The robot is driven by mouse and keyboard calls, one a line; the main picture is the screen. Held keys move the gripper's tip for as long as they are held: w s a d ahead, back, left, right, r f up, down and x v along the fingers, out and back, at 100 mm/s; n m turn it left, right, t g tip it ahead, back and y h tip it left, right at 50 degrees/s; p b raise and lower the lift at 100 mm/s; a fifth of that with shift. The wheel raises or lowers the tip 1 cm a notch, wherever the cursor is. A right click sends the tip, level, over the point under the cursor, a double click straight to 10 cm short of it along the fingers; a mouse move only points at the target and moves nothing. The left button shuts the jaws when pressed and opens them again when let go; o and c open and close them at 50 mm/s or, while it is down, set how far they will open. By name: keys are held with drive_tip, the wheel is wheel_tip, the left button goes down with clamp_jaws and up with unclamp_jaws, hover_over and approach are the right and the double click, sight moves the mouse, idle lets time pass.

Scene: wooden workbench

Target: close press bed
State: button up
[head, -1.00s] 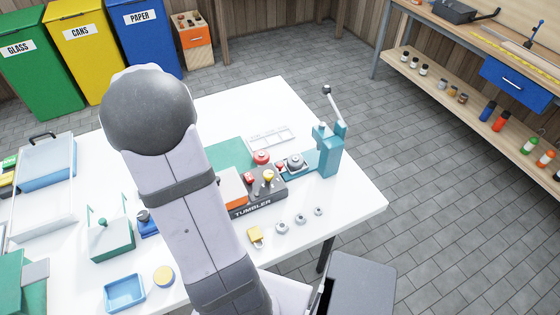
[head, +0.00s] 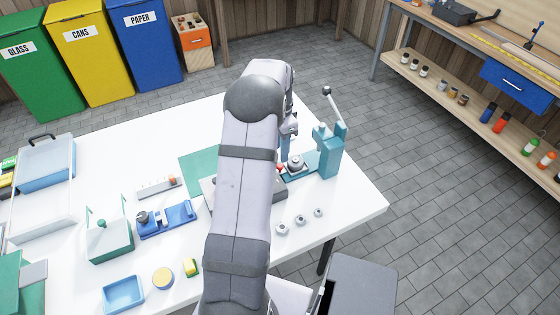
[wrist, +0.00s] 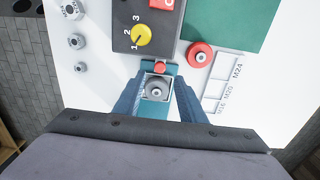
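The teal press (head: 328,150) stands at the right part of the white table, its lever tilted up. Its teal bed (head: 312,161) extends out to the left of the press body, with a grey round piece (head: 295,163) on it. My gripper (wrist: 160,82) is open, with one blue finger on each side of the bed. Whether the fingers touch the bed I cannot tell. My arm partly hides the bed's outer end in the head view.
A dark box with a yellow dial (wrist: 141,35) lies just beyond the bed's end. Several nuts (head: 300,219) lie in front of the press.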

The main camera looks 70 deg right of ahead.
drive_tip(key=shift+f+p, duration=0.75)
drive_tip(key=shift+f, duration=2.5)
clamp_jaws()
